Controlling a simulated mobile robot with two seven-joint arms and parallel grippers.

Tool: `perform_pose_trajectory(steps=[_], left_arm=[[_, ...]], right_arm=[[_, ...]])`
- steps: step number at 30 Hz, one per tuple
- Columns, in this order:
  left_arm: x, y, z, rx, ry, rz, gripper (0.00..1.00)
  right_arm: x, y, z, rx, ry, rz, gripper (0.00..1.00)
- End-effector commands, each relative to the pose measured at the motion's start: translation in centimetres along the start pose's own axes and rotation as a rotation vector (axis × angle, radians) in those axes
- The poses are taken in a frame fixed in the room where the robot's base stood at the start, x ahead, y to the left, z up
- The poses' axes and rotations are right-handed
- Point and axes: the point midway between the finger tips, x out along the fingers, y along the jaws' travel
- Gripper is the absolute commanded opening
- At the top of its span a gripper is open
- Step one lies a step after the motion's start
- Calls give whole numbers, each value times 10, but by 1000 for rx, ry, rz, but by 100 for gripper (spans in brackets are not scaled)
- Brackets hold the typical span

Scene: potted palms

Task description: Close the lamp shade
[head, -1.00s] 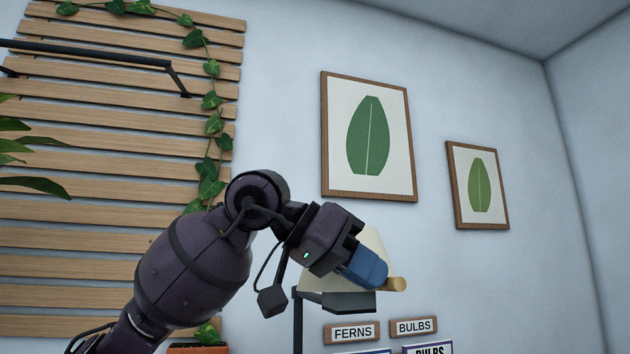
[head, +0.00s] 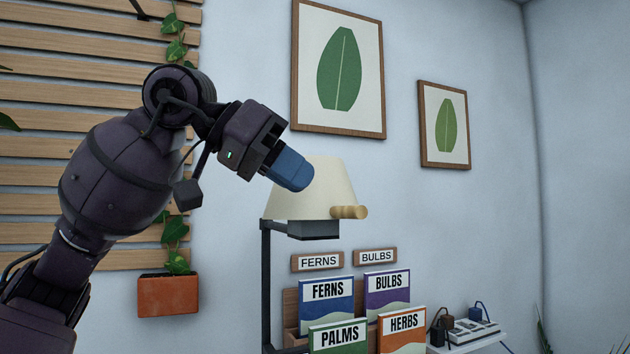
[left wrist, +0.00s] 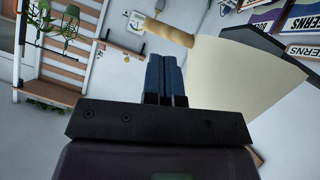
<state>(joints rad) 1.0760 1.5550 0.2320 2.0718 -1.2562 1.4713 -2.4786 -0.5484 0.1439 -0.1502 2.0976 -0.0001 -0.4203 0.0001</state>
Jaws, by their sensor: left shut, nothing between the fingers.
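The cream lamp shade (head: 318,190) stands on a dark lamp head and post in the middle of the head view. A tan wooden knob (head: 349,212) sticks out at its lower right. My left gripper (head: 294,172) has blue fingers, is shut and empty, and overlaps the shade's upper left side in the head view. I cannot tell whether it touches the shade. In the left wrist view, the shut fingers (left wrist: 164,72) point up beside the shade (left wrist: 250,75), with the knob (left wrist: 168,33) just past the tips. My right gripper is not in view.
Seed packets or booklets (head: 328,300) stand in a wooden holder below the lamp. Label plates (head: 317,262) and framed leaf pictures (head: 339,70) hang on the wall. An orange planter (head: 168,295) hangs on the slatted trellis. A power strip (head: 472,332) lies on a shelf at the right.

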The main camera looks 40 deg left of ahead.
Motion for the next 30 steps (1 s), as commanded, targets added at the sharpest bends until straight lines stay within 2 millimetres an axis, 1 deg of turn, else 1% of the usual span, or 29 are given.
perform_pose_trajectory(steps=[1, 6, 11, 14, 16, 18, 22, 26, 30], left_arm=[[-10, 0, -1, -1, 2, -1, 0], [-35, 0, 0, 0, 1, 0, 0], [-49, 0, 0, 0, 1, -1, 0], [-60, 5, -3, 10, 14, 1, 0], [-75, 15, -9, 29, 42, 6, 0], [-95, 30, -17, 57, 78, 18, 0], [-120, 56, -37, 95, 106, 45, 0], [-130, 72, -60, 104, 89, 69, 0], [-129, 83, -82, 105, 34, 74, 0]], right_arm=[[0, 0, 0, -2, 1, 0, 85], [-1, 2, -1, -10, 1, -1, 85], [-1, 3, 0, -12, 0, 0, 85], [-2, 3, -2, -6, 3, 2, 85], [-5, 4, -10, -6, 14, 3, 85], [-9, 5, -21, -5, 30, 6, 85], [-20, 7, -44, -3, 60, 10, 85], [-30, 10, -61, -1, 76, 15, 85], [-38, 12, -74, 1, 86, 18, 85]])
